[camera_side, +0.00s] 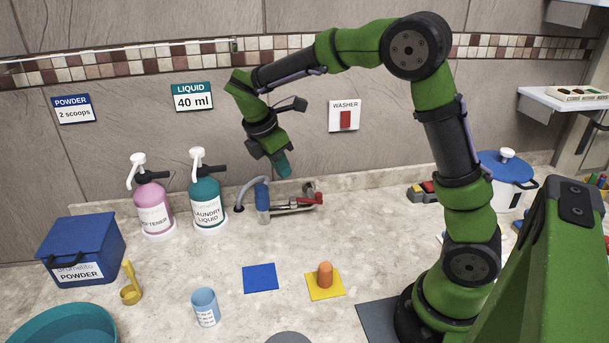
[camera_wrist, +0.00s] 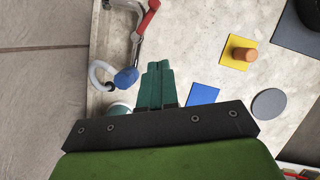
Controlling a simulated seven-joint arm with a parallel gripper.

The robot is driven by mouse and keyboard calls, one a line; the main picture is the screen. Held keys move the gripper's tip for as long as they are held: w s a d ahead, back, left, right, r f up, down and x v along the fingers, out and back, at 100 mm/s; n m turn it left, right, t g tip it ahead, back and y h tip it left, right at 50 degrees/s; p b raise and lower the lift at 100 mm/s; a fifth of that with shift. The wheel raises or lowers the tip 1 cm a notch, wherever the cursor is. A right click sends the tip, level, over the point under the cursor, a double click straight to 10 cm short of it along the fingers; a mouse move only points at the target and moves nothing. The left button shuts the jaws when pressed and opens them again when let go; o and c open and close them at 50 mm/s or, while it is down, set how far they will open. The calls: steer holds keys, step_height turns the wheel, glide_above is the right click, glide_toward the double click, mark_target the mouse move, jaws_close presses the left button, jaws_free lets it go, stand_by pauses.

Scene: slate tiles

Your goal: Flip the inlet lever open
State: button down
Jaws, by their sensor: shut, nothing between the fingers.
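The inlet lever (camera_side: 318,198) is a small red handle on a metal pipe fitting (camera_side: 290,206) low against the back wall. In the wrist view the red lever (camera_wrist: 147,20) is at the top, beside the wall edge. A grey hose (camera_side: 242,192) with a blue end piece (camera_side: 262,198) stands left of the fitting; the blue end (camera_wrist: 126,77) also shows in the wrist view. My gripper (camera_side: 285,171) has teal fingers that are shut and empty. It hangs above and left of the lever in the side view, apart from it. Its fingertips (camera_wrist: 158,66) point towards the fitting's side.
Pink softener (camera_side: 153,208) and teal laundry liquid (camera_side: 207,200) pump bottles stand left of the hose.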

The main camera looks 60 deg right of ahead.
glide_toward(315, 199)
step_height(315, 199, down, 4)
steer(key=a, duration=0.3)
steer(key=shift+s+d+f, duration=0.15)
steer(key=shift+d+f, duration=0.05)
steer(key=shift+d, duration=0.45)
steer(key=shift+s+d+f, duration=0.15)
steer(key=shift+d, duration=0.55)
steer(key=shift+s+d+f, duration=0.15)
steer(key=shift+d+f, duration=0.05)
steer(key=shift+d, duration=0.45)
steer(key=d+n+t, duration=0.1)
steer(key=n, duration=0.1)
steer(key=shift+d+n, duration=0.15)
steer(key=shift+n, duration=0.25)
